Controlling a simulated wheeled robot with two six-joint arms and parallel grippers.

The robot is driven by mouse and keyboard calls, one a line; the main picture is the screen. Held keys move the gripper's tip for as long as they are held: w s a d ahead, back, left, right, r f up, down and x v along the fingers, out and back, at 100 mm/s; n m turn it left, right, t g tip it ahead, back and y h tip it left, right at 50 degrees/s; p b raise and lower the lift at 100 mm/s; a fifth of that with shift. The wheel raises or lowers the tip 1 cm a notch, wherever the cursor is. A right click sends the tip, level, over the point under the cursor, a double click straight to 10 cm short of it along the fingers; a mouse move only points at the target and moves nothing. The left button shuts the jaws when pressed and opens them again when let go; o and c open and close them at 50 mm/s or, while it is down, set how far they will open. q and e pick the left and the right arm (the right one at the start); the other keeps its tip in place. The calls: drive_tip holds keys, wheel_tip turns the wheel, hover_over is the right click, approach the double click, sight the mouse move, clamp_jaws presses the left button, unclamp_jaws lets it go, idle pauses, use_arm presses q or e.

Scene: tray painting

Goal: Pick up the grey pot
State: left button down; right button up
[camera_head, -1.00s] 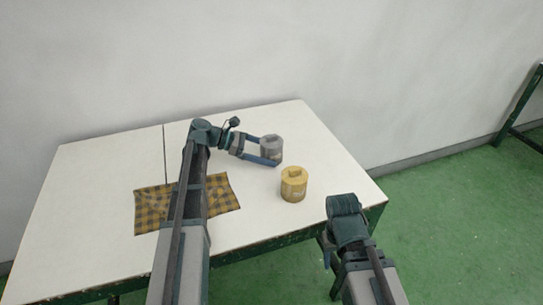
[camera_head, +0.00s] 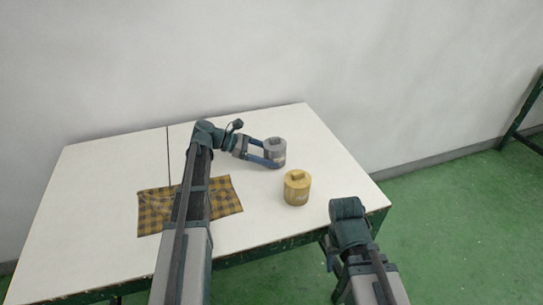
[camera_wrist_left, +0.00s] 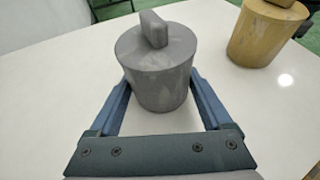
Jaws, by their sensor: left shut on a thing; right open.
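The grey pot (camera_head: 276,153) is a round lidded cylinder with a block-shaped knob, upright on the white table. It also shows large in the left wrist view (camera_wrist_left: 157,75). My left gripper (camera_head: 269,155) is shut on the grey pot, with one blue finger (camera_wrist_left: 207,98) on each side of its body. I see no clear gap under the pot. My right gripper (camera_head: 330,250) is open and empty at the table's right front corner, partly hidden by its own wrist.
A yellow lidded pot (camera_head: 297,189) stands to the right and nearer, close to the grey pot. A yellow-and-black checked cloth (camera_head: 222,194) lies partly under my left arm. The white table (camera_head: 95,190) is clear at left and behind. A green-framed table (camera_head: 525,110) stands far right.

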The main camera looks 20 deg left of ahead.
wheel_tip(320, 180, up, 20)
drive_tip(key=p, duration=1.9)
drive_tip(key=shift+f, duration=0.15)
idle(4.3)
